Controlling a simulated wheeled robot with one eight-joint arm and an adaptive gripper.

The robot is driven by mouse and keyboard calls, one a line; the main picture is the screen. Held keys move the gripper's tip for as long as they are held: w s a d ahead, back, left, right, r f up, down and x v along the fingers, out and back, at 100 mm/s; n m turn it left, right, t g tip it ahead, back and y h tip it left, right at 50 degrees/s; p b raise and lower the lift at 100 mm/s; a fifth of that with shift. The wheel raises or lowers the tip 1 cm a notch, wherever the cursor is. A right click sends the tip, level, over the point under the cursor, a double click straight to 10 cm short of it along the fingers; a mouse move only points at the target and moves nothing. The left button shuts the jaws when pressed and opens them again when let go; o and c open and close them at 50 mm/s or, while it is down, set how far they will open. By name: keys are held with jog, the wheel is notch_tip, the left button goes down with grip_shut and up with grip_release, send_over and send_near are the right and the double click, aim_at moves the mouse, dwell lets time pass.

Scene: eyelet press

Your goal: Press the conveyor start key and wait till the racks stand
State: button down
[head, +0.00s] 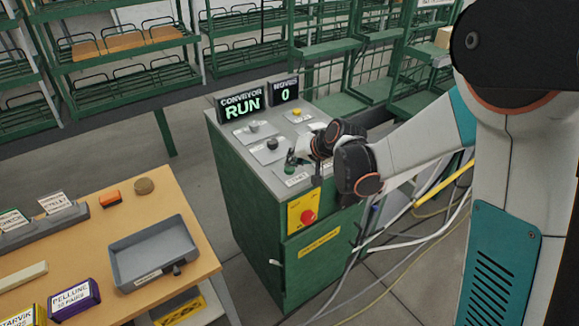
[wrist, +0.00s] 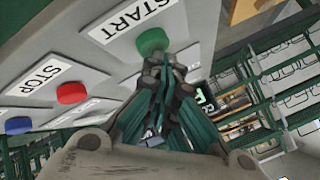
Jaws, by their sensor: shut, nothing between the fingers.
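The conveyor start key is a round green button (wrist: 152,41) beside a white START label (wrist: 135,20) in the wrist view. My gripper (wrist: 165,62) is shut and empty, with its fingertips at the near edge of the green key; whether they touch it I cannot tell. In the head view my gripper (head: 291,158) is over the front edge of the green console's grey top (head: 230,128). The display (head: 241,102) reads CONVEYOR RUN. A second display (head: 285,91) shows 0. Green racks (head: 125,72) stand behind the console.
A red STOP button (wrist: 71,92) and a blue button (wrist: 19,125) are near the start key. A red emergency button (head: 307,217) is on the console's front. A wooden table (head: 160,200) with a grey tray (head: 153,254) stands left. Cables (head: 400,255) lie on the floor.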

jog(key=shift+r+p, duration=0.5)
jog(key=shift+r, duration=0.5)
notch_tip(320, 180, up, 5)
jog(key=p, duration=0.3)
jog(key=s+d+r+p, duration=0.1)
jog(key=s+d, duration=0.4)
jog(key=s, duration=0.3)
jog(key=s+d+p, duration=0.1)
jog(key=s+d, duration=0.5)
jog(key=s, duration=0.2)
jog(key=shift+s+r, duration=0.3)
jog(key=shift+r, duration=0.05)
jog(key=shift+d, duration=0.1)
dwell(0.3)
jog(key=s+d+r+h+b, duration=0.2)
jog(key=s+d+h, duration=0.1)
jog(key=s, duration=0.4)
jog(key=s+d+r+n+h+b, duration=0.1)
jog(key=s+d+r+h+b, duration=0.1)
jog(key=s, duration=0.6)
jog(key=shift+d+r+h+b, duration=0.3)
jog(key=shift+d+r+h, duration=0.15)
jog(key=shift+d, duration=0.75)
